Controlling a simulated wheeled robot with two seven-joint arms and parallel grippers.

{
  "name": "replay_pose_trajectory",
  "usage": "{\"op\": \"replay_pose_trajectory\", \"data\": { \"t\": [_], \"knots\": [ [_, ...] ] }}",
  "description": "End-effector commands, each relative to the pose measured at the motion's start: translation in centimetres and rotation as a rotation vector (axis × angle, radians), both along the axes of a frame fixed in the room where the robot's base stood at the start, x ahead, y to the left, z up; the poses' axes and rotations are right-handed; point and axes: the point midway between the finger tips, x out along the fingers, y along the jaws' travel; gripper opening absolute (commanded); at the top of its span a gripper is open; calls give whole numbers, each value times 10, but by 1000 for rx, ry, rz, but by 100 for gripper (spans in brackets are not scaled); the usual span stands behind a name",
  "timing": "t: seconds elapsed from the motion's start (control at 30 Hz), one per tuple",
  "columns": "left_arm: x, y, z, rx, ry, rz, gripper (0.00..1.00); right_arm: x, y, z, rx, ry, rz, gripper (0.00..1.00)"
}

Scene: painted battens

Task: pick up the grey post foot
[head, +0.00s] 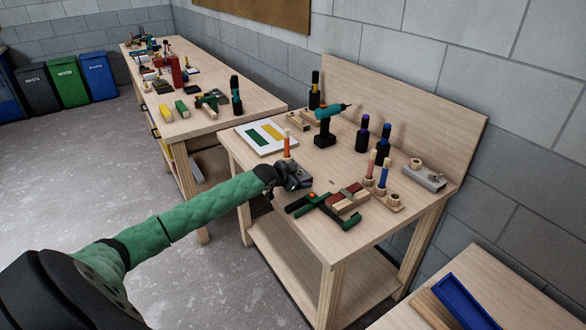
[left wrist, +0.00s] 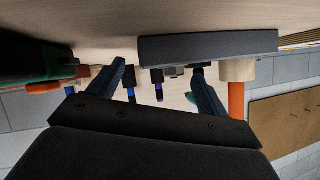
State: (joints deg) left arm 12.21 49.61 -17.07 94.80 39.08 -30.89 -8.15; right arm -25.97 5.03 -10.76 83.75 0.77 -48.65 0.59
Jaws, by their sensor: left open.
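The grey post foot (left wrist: 210,46) shows in the left wrist view as a dark grey block on the tabletop, just ahead of my left gripper. My left gripper (head: 298,179) is at the near left edge of the workbench in the head view, open and empty. In the left wrist view its two fingers (left wrist: 162,86) point toward the block. The block sits off to the right of the middle between them and reaches past the right finger. In the head view the gripper and the foot merge into one dark grey shape. My right gripper is not in view.
An orange stick (head: 287,145) stands close behind my left gripper. A green clamp (head: 325,208) lies to its right. A teal drill (head: 325,126), dark bottles (head: 362,138) and a holder with colored sticks (head: 383,177) stand farther back. The middle of the bench is clear.

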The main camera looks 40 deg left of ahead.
Motion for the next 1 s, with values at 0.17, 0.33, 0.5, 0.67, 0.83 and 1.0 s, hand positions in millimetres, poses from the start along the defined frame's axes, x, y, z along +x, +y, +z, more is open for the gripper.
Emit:
{"op": "replay_pose_trajectory", "data": {
  "t": [0.17, 0.33, 0.5, 0.67, 0.83, 1.0],
  "knots": [
    [6, -1, -3, 1, 0, 0, 78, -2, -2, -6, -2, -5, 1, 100],
    [6, -1, -4, 1, 0, 0, 78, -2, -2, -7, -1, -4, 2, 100],
    [6, -1, -4, 1, 0, 0, 50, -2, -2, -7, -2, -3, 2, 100],
    [6, -1, -3, 1, -1, 0, 23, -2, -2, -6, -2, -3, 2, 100],
    [6, -1, -3, 1, -1, 0, 23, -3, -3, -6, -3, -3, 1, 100],
    [7, -1, 1, 1, -2, 0, 23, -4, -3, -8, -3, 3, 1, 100]
  ]
}}
